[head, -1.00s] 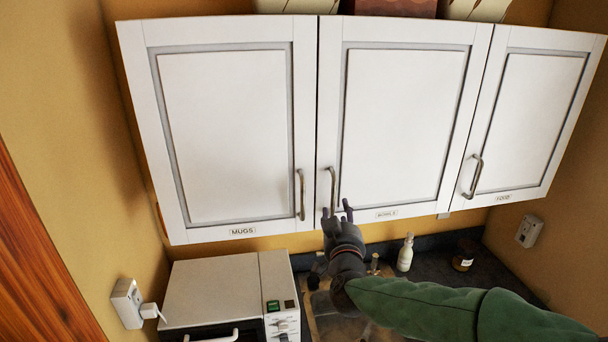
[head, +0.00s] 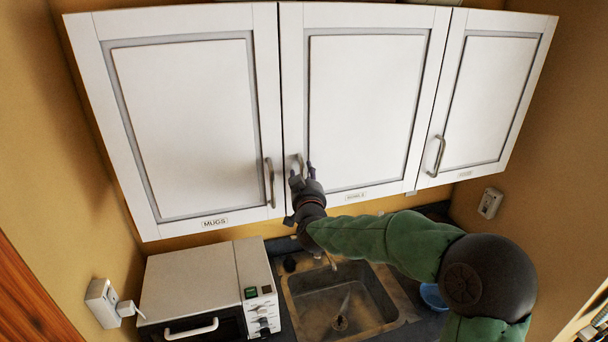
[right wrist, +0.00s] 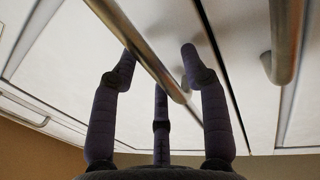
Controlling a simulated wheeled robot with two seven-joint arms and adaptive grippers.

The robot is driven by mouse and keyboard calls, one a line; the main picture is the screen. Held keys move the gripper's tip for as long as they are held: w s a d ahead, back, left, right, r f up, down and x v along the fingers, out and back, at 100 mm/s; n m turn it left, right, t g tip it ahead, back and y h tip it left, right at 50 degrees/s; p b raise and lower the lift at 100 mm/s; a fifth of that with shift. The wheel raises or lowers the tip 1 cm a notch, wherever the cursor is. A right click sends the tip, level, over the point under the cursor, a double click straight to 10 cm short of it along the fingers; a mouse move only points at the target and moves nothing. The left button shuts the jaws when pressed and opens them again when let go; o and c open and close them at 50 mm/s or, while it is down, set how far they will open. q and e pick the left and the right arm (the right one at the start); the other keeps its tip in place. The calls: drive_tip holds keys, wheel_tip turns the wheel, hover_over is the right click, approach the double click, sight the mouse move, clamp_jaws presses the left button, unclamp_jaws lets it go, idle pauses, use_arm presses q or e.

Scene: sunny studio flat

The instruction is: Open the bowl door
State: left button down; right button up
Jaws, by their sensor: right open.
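The white middle cabinet door (head: 365,110) carries a small label (head: 356,197) that seems to read BOWLS, and it is shut. Its metal bar handle (head: 299,162) is at the door's lower left. My right gripper (head: 303,172) is at this handle, open, partly hiding it. In the right wrist view the handle (right wrist: 138,48) runs between the spread dark fingers of the gripper (right wrist: 158,62). I cannot tell whether any finger touches it. My left gripper is not in view.
The MUGS door (head: 190,120) is shut on the left, its handle (head: 269,183) close beside my gripper. The right door (head: 484,100) is also shut. Below are a white oven (head: 190,280), a sink (head: 340,300) and a blue bowl (head: 433,296).

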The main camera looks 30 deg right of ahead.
clamp_jaws()
drive_tip(key=shift+s, duration=0.1)
idle(0.3)
